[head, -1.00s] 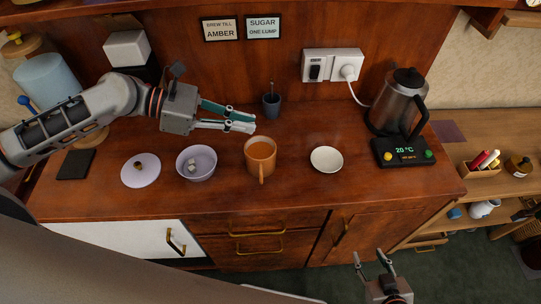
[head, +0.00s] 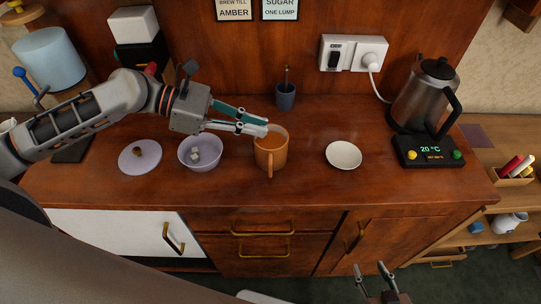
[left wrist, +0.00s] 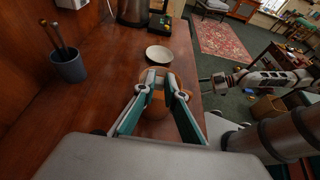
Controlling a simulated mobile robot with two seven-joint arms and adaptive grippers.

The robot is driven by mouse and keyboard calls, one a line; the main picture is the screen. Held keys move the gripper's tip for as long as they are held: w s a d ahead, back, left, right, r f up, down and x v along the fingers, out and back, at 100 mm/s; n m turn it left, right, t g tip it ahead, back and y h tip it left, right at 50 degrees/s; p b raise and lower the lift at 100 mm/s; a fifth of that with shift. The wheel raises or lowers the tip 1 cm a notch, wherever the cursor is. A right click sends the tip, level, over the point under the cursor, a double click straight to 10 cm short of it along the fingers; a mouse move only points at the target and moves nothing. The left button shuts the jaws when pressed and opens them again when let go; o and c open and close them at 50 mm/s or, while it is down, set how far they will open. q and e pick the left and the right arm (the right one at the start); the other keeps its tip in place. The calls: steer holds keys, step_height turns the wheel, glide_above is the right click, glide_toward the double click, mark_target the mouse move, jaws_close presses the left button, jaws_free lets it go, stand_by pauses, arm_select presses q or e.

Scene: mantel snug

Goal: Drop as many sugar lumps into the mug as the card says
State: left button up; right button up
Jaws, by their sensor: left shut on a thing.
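The orange mug (head: 271,158) stands upright on the wooden counter with amber liquid in it. The sugar card (head: 281,9) on the back panel reads "SUGAR ONE LUMP". The lilac sugar bowl (head: 201,163), left of the mug, holds a few pale sugar lumps (head: 195,154). My right gripper (head: 374,269) is open and empty, low before the cabinet.
A lilac lid (head: 140,157) lies left of the bowl, and a white saucer (head: 344,155) right of the mug. A dark cup with a utensil (head: 286,96) stands behind. A steel kettle (head: 425,97) sits on its base, reading 20 °C. Another card (head: 234,9) reads "BREW TILL AMBER".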

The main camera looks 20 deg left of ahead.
arm_select(q)
steer(key=shift+f, duration=0.25)
arm_select(e)
steer(key=shift+s+f, duration=0.1)
steer(key=shift+f, duration=0.4)
steer(key=shift+r, duration=0.1)
arm_select(q)
steer(key=o, duration=0.7)
arm_select(e)
steer(key=shift+r, duration=0.25)
arm_select(q)
steer(key=v, duration=1.2)
arm_select(e)
steer(key=shift+f, duration=0.15)
arm_select(q)
steer(key=shift+s+f, duration=0.1)
